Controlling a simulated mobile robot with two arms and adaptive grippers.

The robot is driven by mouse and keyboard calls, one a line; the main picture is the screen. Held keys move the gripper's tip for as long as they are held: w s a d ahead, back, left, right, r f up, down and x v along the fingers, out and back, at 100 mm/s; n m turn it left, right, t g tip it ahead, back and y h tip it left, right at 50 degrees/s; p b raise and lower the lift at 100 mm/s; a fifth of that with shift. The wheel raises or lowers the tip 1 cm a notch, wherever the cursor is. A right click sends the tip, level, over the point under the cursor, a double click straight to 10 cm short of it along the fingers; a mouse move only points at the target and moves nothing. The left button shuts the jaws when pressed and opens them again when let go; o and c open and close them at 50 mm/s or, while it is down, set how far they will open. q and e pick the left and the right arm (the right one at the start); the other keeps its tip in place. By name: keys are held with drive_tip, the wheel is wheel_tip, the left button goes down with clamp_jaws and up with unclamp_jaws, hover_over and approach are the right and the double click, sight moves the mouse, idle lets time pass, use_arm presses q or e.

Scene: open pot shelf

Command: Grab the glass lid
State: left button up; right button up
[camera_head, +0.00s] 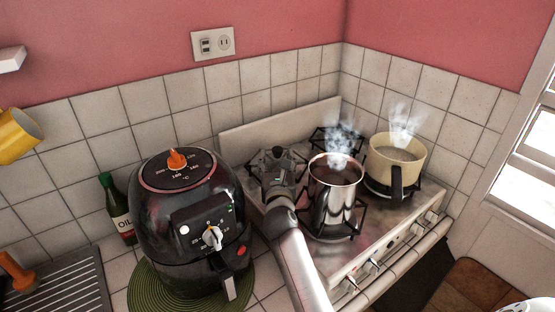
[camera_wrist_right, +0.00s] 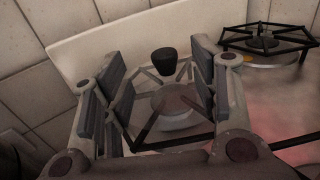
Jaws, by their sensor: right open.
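A black knob (camera_wrist_right: 164,62), which looks like the handle of the glass lid, stands between my right gripper's fingers in the right wrist view. The clear glass around it is too faint to make out against the burner and grate behind. My right gripper (camera_head: 277,162) is over the back left burner of the stove in the head view. It is open, with a finger on each side of the knob and gaps between. In the head view the gripper covers most of this spot, and I cannot tell the lid apart. My left gripper is not in view.
A steaming metal pot (camera_head: 336,190) stands close to the right of my gripper on the stove (camera_head: 390,245). A steaming cream pot (camera_head: 396,165) is farther right. A black air fryer (camera_head: 190,225) stands close on the left, beside an oil bottle (camera_head: 117,212).

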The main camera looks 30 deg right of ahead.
sight(278, 152)
drive_tip(key=shift+f+p+x, duration=0.2)
drive_tip(key=shift+x, duration=1.35)
drive_tip(key=shift+f+p+x, duration=0.2)
drive_tip(key=shift+x, duration=1.35)
drive_tip(key=shift+s+d, duration=0.15)
drive_tip(key=shift+c, duration=0.5)
drive_tip(key=shift+r, duration=0.1)
clamp_jaws()
